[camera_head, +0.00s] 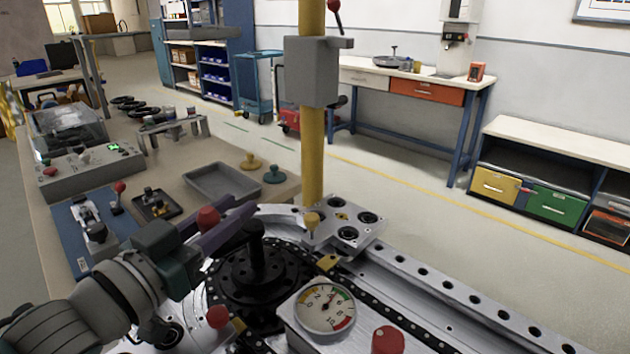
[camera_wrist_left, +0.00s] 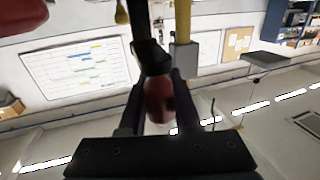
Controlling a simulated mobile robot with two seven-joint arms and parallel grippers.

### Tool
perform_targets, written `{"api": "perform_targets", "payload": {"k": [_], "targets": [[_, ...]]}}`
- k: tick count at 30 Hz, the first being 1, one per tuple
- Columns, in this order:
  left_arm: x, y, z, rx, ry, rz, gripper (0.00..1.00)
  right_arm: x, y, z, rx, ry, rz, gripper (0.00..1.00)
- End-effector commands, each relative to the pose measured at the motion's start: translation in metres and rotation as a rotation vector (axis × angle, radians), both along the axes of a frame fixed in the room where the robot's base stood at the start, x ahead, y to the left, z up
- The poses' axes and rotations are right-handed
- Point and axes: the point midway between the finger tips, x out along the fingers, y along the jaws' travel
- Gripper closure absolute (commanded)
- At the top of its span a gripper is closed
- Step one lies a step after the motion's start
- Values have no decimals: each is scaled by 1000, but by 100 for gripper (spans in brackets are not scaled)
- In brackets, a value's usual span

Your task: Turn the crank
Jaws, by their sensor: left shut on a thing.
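The crank has a black arm (camera_head: 238,238) on a post in the middle of a dark round plate (camera_head: 235,281), with a red handle (camera_head: 208,217) at its left end. My left gripper (camera_head: 222,230) comes in from the left and is shut on the handle, its fingers partly hiding it. In the left wrist view the red handle (camera_wrist_left: 158,99) stands between the two fingers (camera_wrist_left: 157,105), with the dark crank arm (camera_wrist_left: 148,55) beyond it. My right gripper is not in view.
A round gauge (camera_head: 325,308) and a red knob (camera_head: 388,340) sit right of the crank. A yellow post (camera_head: 313,150) with a grey box (camera_head: 312,72) rises behind. Another red knob (camera_head: 218,316) is close below my left gripper. A grey tray (camera_head: 222,181) lies on the bench.

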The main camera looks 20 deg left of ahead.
Motion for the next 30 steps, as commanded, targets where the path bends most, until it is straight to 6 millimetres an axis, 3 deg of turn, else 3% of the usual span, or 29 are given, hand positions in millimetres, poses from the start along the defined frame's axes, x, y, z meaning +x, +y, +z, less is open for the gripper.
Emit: {"api": "perform_targets", "payload": {"k": [4, 30], "targets": [[0, 0, 0, 0, 0, 0, 100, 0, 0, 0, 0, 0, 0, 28], [0, 0, 0, 0, 0, 0, 100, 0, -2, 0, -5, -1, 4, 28]]}}
